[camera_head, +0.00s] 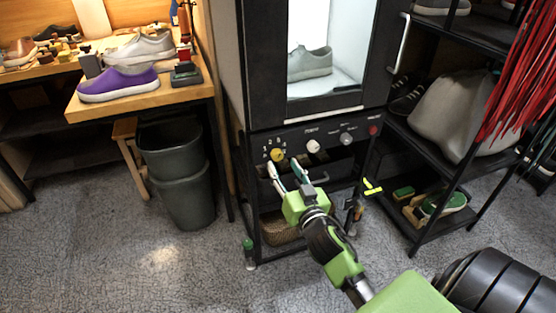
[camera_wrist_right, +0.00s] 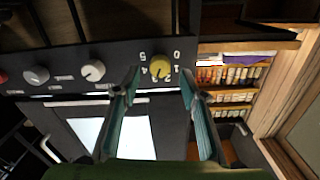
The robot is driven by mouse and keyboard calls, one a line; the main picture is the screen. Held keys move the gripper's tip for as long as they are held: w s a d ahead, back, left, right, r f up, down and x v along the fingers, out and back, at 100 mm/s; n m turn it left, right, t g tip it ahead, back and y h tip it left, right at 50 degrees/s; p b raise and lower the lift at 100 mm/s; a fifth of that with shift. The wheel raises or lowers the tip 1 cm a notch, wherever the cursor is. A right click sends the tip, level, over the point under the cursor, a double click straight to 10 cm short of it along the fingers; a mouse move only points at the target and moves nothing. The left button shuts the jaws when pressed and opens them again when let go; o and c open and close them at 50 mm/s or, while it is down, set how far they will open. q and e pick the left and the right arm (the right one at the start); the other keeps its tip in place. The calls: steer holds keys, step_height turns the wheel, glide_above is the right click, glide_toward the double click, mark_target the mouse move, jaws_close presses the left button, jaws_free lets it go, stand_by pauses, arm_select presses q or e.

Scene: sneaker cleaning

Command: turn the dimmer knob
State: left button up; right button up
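A black panel (camera_head: 327,135) on the front of the dark cabinet carries a yellow knob (camera_head: 277,154), a white knob (camera_head: 313,146) and a grey knob (camera_head: 346,139). The labels are too small to tell which is the dimmer. My right gripper (camera_head: 283,168) is open, just below and in front of the yellow knob. In the right wrist view, the yellow knob (camera_wrist_right: 160,66) with numbers around it shows between the two spread fingertips (camera_wrist_right: 160,76). I cannot tell whether they touch it. The white knob (camera_wrist_right: 93,70) is left of the fingers. My left gripper is not in view.
A red button (camera_head: 373,130) sits at the panel's right end. Above is a lit window with a grey shoe (camera_head: 310,63). A dark bin (camera_head: 178,170) stands left. A shelf with a grey bag (camera_head: 457,110) stands right. The floor in front is mostly clear.

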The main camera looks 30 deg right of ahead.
mark_target(278, 158)
steer(key=x, duration=0.4)
steer(key=shift+w+d, duration=0.1)
steer(key=shift+w, duration=0.35)
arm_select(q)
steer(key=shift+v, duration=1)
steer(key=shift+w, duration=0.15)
arm_select(e)
steer(key=c, duration=1.1)
